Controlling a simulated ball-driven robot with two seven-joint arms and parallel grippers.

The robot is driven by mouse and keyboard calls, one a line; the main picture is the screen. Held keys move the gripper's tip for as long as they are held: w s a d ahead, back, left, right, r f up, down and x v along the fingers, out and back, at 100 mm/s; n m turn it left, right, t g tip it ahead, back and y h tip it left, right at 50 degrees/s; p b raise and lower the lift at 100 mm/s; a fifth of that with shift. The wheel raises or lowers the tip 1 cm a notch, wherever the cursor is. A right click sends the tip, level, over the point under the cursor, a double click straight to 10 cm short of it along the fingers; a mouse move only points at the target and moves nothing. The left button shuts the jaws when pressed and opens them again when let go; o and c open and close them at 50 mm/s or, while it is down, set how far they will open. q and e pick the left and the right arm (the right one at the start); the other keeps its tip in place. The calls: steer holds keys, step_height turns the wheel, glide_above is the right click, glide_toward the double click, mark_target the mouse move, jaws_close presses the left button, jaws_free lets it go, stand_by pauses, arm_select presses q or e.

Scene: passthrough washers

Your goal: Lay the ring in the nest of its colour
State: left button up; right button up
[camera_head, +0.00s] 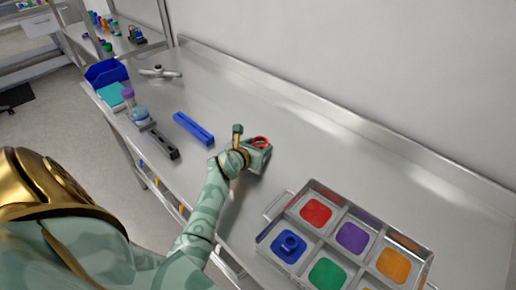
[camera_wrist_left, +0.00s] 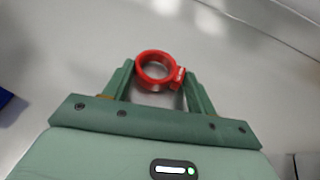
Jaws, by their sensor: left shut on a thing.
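A red ring (camera_wrist_left: 156,85) with a small tab sits between the fingertips of my left gripper (camera_wrist_left: 158,77), which is shut on it. In the head view the red ring (camera_head: 261,142) shows at the end of my left gripper (camera_head: 257,153), over the middle of the steel bench. A metal tray (camera_head: 279,212) at the lower right has coloured nests. The red nest (camera_head: 315,212) is at its upper left and is empty. My right gripper is not in view.
Purple (camera_head: 352,237), orange (camera_head: 393,265) and green (camera_head: 327,273) nests look empty. A blue slotted bar (camera_head: 193,129) and a dark bar (camera_head: 160,142) lie left of my gripper. Jars and a blue bin (camera_head: 106,73) stand farther left. The bench along the back wall is clear.

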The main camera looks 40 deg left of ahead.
arm_select(q)
steer(key=shift+f, duration=0.2)
steer(key=o, duration=1)
